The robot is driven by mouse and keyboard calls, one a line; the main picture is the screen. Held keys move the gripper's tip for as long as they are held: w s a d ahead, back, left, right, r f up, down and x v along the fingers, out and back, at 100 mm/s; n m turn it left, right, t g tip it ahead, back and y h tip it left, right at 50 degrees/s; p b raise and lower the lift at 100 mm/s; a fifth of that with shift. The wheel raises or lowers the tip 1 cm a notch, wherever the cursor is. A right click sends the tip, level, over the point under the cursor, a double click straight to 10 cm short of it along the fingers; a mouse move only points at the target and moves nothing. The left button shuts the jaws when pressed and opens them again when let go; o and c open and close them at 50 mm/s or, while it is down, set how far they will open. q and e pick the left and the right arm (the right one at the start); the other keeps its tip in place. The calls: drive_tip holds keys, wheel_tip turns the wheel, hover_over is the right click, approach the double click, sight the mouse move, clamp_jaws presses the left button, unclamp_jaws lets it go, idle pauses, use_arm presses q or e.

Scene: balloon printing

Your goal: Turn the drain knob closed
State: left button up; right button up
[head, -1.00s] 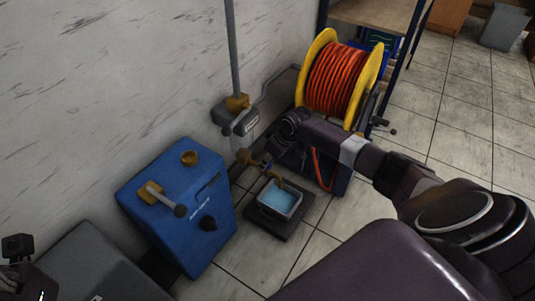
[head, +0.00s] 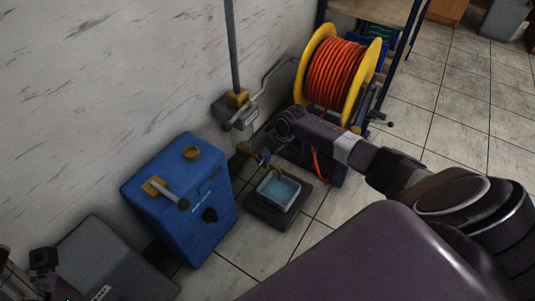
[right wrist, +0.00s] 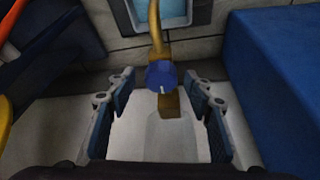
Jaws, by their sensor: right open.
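The drain knob is blue with a pale mark (right wrist: 161,76) and sits on a brass spout in the right wrist view. My right gripper (right wrist: 160,112) is open, with a finger on each side of the knob's lower side and visible gaps to both; it does not grip the knob. In the head view the knob (head: 266,160) is small, just above a basin of blue water (head: 278,190), and my right arm reaches to it from the right. What seems to be my left gripper (head: 42,262) shows at the lower left edge, its fingers unclear.
A blue machine box (head: 185,215) with a brass lever and black dial stands left of the basin. A yellow reel of orange hose (head: 335,75) stands behind. A grey pipe with a valve box (head: 238,112) runs down the wall. Tiled floor is open at right.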

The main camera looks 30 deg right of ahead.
drive_tip(key=v, duration=1.2)
idle(0.6)
